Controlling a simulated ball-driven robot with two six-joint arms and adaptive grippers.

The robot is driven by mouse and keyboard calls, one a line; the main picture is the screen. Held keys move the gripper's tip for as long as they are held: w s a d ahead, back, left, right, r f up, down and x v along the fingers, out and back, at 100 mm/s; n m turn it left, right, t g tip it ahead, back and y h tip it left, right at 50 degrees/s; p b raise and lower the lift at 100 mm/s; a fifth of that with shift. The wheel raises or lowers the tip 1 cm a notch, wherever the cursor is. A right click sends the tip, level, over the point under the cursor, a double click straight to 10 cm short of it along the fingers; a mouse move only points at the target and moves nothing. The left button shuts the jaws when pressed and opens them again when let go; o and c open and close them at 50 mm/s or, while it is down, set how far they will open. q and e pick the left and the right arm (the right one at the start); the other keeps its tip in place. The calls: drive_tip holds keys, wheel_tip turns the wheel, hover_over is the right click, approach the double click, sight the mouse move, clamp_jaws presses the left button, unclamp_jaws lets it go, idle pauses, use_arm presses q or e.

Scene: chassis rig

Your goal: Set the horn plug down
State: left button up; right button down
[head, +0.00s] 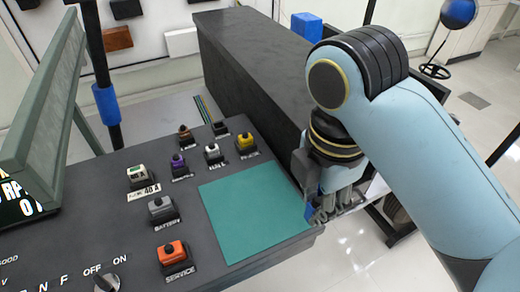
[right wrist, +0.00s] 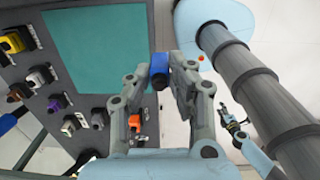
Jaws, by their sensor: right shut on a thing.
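A small blue plug with a dark end (right wrist: 161,72) is between the fingertips of my right gripper (right wrist: 160,80). I take it to be the horn plug; no label on it is readable. In the head view the blue plug (head: 311,212) shows partly behind the fingers of my right gripper (head: 322,213), at the panel's right edge, beside the teal mat (head: 255,215). The gripper is shut on it. Its height over the panel is hard to tell. A small jointed gripper, apparently my left one (right wrist: 234,124), hangs in the right wrist view; its jaws are unclear.
The dark panel (head: 120,215) carries several plugs, among them orange (head: 173,254), grey (head: 161,208) and yellow (head: 245,142). The teal mat is bare. A long black box (head: 255,75) stands behind. A switch knob (head: 106,283) is at the front.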

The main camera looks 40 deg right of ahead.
drive_tip(key=w+f+b, duration=0.1)
drive_tip(key=w+f, duration=0.1)
drive_tip(key=w, duration=0.1)
drive_tip(key=w+a+f+b, duration=0.1)
drive_tip(key=w+f, duration=0.1)
drive_tip(key=w, duration=0.2)
drive_tip(key=w+a+f+b, duration=0.1)
drive_tip(key=w+f+b, duration=0.1)
drive_tip(key=w, duration=0.1)
drive_tip(key=shift+w+f, duration=0.25)
drive_tip(key=shift+f, duration=0.1)
wheel_tip(320, 180, down, 3)
drive_tip(key=shift+a+f+b, duration=0.1)
drive_tip(key=shift+f+b, duration=0.1)
drive_tip(key=shift+b, duration=0.2)
drive_tip(key=shift+w+f, duration=0.1)
drive_tip(key=shift+f, duration=0.2)
use_arm(q)
wheel_tip(320, 180, down, 5)
drive_tip(key=shift+w+r, duration=0.1)
use_arm(e)
drive_tip(key=shift+f, duration=0.1)
drive_tip(key=c, duration=1.2)
unclamp_jaws()
